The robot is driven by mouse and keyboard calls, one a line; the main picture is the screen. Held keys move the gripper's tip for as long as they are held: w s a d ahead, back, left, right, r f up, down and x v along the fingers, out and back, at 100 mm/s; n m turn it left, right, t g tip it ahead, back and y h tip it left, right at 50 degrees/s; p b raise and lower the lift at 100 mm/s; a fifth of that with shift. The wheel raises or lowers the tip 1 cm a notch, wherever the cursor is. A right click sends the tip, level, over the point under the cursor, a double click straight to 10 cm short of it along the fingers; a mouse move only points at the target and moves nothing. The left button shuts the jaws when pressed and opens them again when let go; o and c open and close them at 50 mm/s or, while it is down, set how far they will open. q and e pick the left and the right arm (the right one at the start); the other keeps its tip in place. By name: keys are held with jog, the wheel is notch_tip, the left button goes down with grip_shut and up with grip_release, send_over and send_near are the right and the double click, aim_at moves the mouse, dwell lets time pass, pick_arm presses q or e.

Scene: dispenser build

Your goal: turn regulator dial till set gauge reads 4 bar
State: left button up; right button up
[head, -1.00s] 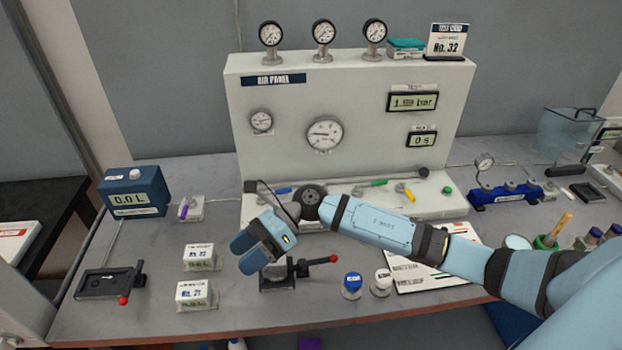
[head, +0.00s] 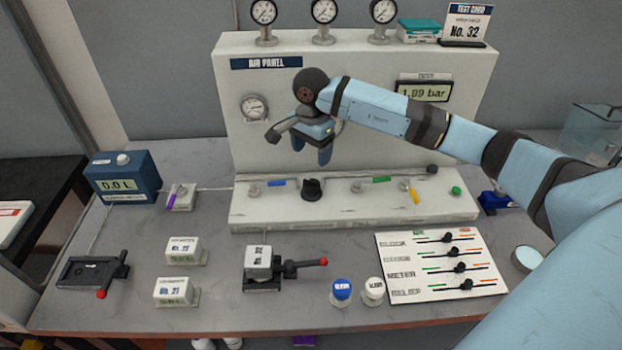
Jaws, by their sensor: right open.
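The regulator dial appears to be the black knob (head: 312,189) on the white ledge of the air panel (head: 355,65). My right gripper (head: 301,145) is open and empty. It is in front of the panel face, above the black knob and apart from it. A small round gauge (head: 254,107) shows left of the gripper; its label and reading are too small to read. The larger gauge in the panel's middle is hidden behind my right gripper and arm. The test display (head: 422,92) reads 1.09 bar. My left gripper is out of view.
Along the ledge are a blue lever (head: 277,183), a green lever (head: 375,180), a yellow lever (head: 412,192) and a green button (head: 456,191). A clamp with a red-tipped handle (head: 323,262) and a slider board (head: 440,265) lie in front.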

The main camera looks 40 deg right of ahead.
aim_at(312, 180)
notch_tip(312, 180, down, 11)
jog(key=shift+r+p, duration=0.15)
jog(key=shift+p, duration=0.7)
jog(key=c, duration=0.9)
